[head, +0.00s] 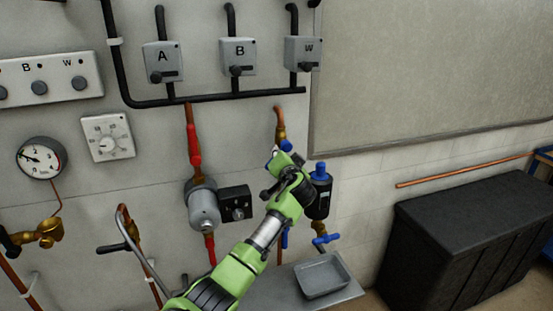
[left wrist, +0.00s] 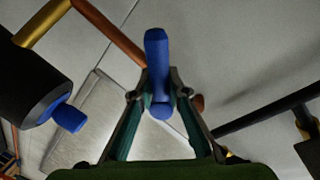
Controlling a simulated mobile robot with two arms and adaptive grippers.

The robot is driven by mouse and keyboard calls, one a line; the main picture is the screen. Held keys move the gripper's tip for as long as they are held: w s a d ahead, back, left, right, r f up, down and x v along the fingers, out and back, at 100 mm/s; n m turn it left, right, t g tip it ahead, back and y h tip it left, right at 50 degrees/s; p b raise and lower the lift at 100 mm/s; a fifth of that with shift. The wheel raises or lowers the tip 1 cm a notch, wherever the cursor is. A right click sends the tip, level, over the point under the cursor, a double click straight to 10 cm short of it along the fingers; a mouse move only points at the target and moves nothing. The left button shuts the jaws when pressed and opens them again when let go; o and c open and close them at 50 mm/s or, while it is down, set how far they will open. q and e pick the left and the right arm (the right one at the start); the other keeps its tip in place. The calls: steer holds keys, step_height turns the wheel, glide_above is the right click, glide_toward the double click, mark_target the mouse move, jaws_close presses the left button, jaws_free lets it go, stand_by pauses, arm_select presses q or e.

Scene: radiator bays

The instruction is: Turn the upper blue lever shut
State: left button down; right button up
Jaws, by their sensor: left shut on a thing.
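The upper blue lever (head: 286,145) shows only in part in the head view, on the copper pipe beside the black filter, with my left gripper (head: 277,168) in front of it. In the left wrist view the blue lever (left wrist: 157,55) stands between the two fingers of my left gripper (left wrist: 160,98), which is shut on it. The lever runs nearly along the gripper's middle line. The valve body behind it is mostly hidden. My right gripper is in neither view.
A black filter (head: 320,195) with a blue cap stands close right of my gripper; it also shows in the left wrist view (left wrist: 30,80). A blue tap (head: 326,239) is below it. A grey tray (head: 322,276) and black chest (head: 455,235) are lower right.

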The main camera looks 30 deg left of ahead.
arm_select(q)
steer(key=shift+r+m, duration=0.3)
steer(key=shift+m, duration=0.1)
steer(key=shift+s+a+r+m+g+p, duration=0.25)
steer(key=shift+m+g+p, duration=0.15)
steer(key=shift+m+p, duration=0.5)
steer(key=m+p, duration=0.2)
steer(key=shift+s+r+m+g+y+p, duration=0.1)
steer(key=shift+r+m+g+y+p, duration=0.2)
steer(key=shift+r+g+y, duration=0.1)
steer(key=shift+a+r+m+g+y+p, duration=0.15)
steer(key=shift+m+p, duration=0.25)
steer(key=shift+m, duration=0.2)
steer(key=shift+d+r+m+g+y+p, duration=0.15)
steer(key=shift+m+p, duration=0.2)
steer(key=shift+m, duration=0.25)
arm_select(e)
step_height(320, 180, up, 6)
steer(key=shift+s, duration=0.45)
arm_select(q)
steer(key=shift+a, duration=0.1)
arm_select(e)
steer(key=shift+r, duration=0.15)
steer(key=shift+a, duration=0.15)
arm_select(q)
steer(key=c, duration=1.9)
jaws_free()
steer(key=shift+s, duration=0.1)
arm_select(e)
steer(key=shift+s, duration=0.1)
